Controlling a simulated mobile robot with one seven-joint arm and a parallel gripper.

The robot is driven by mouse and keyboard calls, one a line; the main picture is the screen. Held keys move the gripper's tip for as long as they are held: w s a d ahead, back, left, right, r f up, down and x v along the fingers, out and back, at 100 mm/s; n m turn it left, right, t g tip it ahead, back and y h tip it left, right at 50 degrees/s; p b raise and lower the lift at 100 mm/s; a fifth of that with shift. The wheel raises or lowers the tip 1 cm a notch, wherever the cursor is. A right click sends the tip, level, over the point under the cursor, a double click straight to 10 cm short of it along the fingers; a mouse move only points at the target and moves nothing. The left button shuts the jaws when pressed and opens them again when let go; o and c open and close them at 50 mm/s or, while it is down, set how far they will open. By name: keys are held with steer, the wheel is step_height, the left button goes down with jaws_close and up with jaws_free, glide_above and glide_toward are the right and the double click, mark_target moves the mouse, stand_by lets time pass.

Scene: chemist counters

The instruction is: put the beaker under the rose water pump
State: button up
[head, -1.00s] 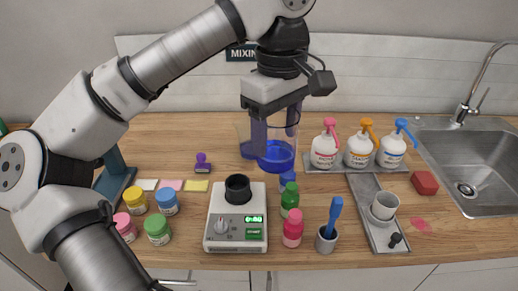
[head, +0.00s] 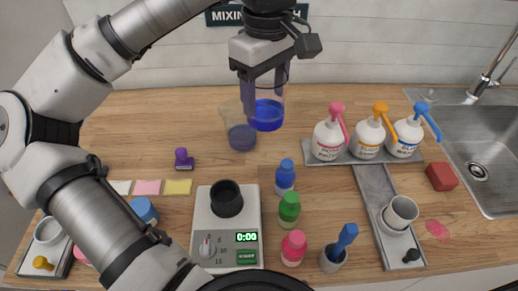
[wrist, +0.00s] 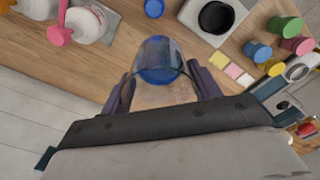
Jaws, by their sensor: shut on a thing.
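My gripper (head: 266,92) is shut on a clear beaker (head: 267,115) with blue liquid, held roughly upright. In the wrist view the beaker (wrist: 158,62) sits between the two dark fingers. The rose water pump (head: 328,138), a white bottle with a pink pump head, stands to its right on a grey tray. It also shows at the upper left of the wrist view (wrist: 90,22). The beaker is apart from the pump. Its exact height above the counter is hard to tell.
Orange-topped (head: 368,135) and blue-topped (head: 406,138) pumps flank the rose one's right. A scale (head: 222,240), a blue bottle (head: 285,178) and a green bottle (head: 289,209) stand in front.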

step_height(320, 180, down, 16)
steer(key=p, duration=0.2)
steer(key=shift+f+p, duration=0.15)
steer(key=shift+p, duration=0.25)
steer(key=shift+f, duration=0.35)
steer(key=shift+f+b, duration=0.2)
steer(key=shift+b, duration=0.1)
steer(key=o, duration=1.1)
steer(key=shift+r, duration=0.1)
